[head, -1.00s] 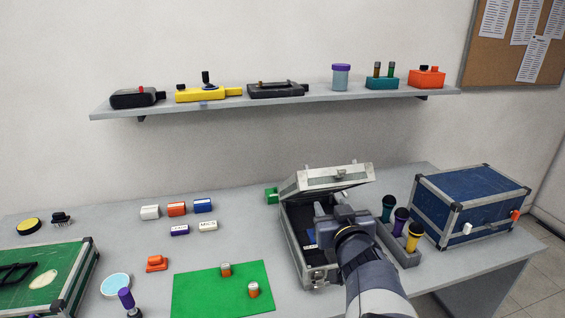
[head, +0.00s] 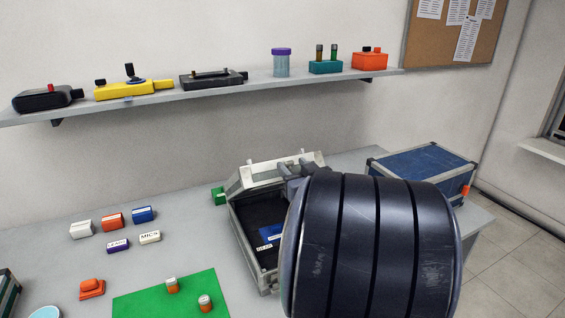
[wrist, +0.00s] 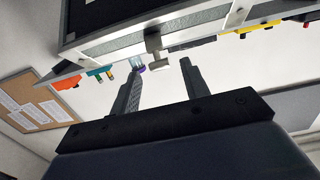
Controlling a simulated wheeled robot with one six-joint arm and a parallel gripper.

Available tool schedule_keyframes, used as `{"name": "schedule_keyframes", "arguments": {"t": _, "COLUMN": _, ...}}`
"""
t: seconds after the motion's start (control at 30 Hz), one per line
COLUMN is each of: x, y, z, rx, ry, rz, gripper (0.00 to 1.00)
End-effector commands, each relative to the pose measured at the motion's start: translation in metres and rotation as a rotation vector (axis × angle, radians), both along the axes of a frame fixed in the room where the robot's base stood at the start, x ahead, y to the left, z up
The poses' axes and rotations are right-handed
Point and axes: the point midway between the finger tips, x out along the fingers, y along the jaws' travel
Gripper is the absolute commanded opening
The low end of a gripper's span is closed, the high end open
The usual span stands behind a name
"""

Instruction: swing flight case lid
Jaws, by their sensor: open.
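The flight case (head: 240,231) stands on the table, grey with metal edges and a dark interior. Its lid (head: 262,172) is raised and tilted at the back, partly open. The lid edge (wrist: 210,22) spans the top of the wrist view, with a small latch (wrist: 153,46) hanging from it. My gripper (wrist: 161,68) is open, its fingers spread below the lid edge on either side of the latch; I cannot tell whether they touch it. In the head view, my arm hides the case's right part and most of the gripper.
A blue case (head: 425,161) stands to the right, partly behind my arm. A green mat (head: 150,301) with two small jars lies in front left. Several small labelled boxes (head: 113,221) lie left of the case. A shelf (head: 225,92) with devices runs above.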

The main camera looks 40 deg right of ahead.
Motion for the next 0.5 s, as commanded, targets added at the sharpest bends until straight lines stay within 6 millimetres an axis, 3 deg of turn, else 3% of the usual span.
{"name": "schedule_keyframes", "arguments": {"t": 0.2, "x": 0.025, "y": -0.006, "z": 0.0, "rx": -0.001, "ry": 0.001, "rz": 0.001, "gripper": 0.44}}
{"name": "schedule_keyframes", "arguments": {"t": 0.5, "x": 0.03, "y": -0.008, "z": 0.0, "rx": 0.0, "ry": 0.001, "rz": -0.001, "gripper": 0.44}}
